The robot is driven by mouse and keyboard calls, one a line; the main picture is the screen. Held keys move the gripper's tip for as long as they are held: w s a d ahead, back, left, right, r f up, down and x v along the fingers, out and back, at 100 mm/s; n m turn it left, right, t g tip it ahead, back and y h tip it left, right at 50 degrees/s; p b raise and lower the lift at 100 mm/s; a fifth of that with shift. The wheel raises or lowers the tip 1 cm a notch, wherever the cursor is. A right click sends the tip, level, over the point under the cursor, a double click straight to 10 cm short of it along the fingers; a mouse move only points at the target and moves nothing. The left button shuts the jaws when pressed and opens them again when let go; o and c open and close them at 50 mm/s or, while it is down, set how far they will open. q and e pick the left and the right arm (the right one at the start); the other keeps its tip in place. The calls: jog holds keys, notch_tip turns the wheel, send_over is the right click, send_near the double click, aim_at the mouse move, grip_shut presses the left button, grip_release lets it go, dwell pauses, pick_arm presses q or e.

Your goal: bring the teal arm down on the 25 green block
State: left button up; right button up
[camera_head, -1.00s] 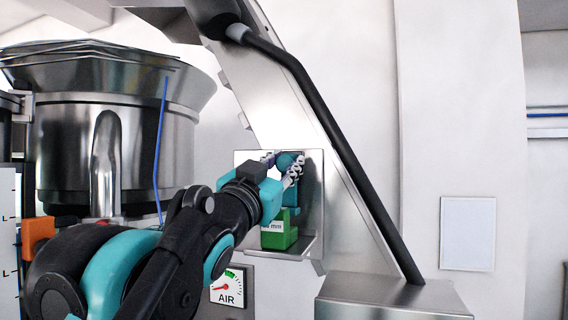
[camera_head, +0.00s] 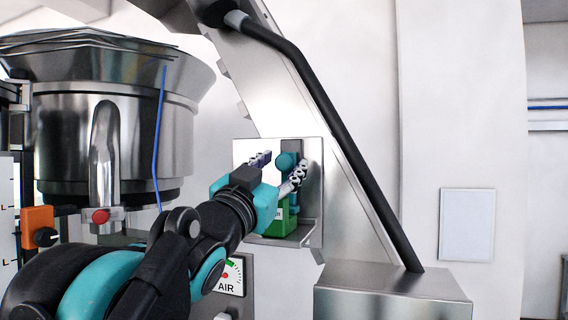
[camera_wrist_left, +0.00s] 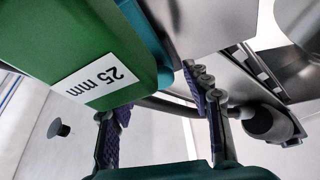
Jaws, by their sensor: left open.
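The green block (camera_head: 280,218) sits on a metal shelf bracket. In the left wrist view the block (camera_wrist_left: 60,45) fills the upper left, with an upside-down "25 mm" label. The teal arm (camera_head: 287,162) shows its rounded knob above the block, in front of a dark upright. In the left wrist view a teal part (camera_wrist_left: 148,40) lies right beside the green block; whether the arm presses on the block cannot be told. My left gripper (camera_head: 283,164) is open, its fingers spread on either side of the knob, with no clear contact. My right gripper is not in view.
The metal bracket (camera_head: 313,185) is fixed to a slanted steel column with a black pipe (camera_head: 340,150). A steel bowl (camera_head: 110,120) and an orange-bodied knob (camera_head: 38,230) stand at left. A steel box (camera_head: 390,300) is at lower right.

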pick_arm(q)
jog(key=v, duration=1)
jog(key=shift+s, duration=0.25)
jog(key=shift+f, duration=0.15)
